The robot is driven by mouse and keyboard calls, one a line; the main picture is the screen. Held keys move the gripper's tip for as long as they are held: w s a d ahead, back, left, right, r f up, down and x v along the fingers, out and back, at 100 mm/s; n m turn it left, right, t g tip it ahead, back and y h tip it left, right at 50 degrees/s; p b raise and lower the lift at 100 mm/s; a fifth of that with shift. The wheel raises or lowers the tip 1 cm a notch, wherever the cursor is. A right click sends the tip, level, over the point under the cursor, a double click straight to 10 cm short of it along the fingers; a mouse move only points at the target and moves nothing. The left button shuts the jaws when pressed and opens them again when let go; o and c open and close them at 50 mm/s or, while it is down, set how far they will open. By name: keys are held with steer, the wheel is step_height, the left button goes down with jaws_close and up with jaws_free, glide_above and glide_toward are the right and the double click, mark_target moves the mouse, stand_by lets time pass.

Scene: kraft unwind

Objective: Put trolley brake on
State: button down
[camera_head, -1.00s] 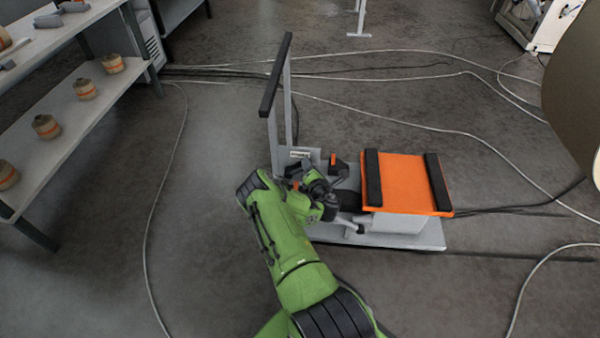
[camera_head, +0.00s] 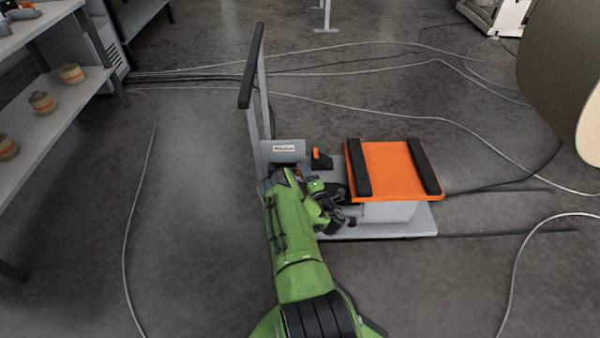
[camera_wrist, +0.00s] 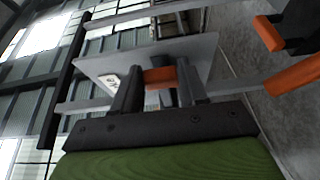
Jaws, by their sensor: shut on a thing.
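The grey trolley (camera_head: 403,226) stands on the floor, with an orange deck (camera_head: 388,172) and a tall black-topped handle frame (camera_head: 251,66) at its left end. A small orange lever (camera_head: 321,158) on a dark base shows near the labelled grey plate (camera_head: 283,148). In the wrist view, my gripper (camera_wrist: 159,78) has its two dark fingers shut on another orange lever (camera_wrist: 159,75) in front of the grey plate (camera_wrist: 98,67). My wrist and arm mostly hide this spot in the head view, so the lever's full tilt cannot be told.
Shelves (camera_head: 62,108) with several striped rolls stand at the left. Cables (camera_head: 140,190) lie across the floor around the trolley. A large brown roll (camera_head: 562,85) is at the right edge.

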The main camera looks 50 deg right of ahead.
steer(key=shift+f, duration=0.15)
steer(key=c, duration=0.6)
jaws_free()
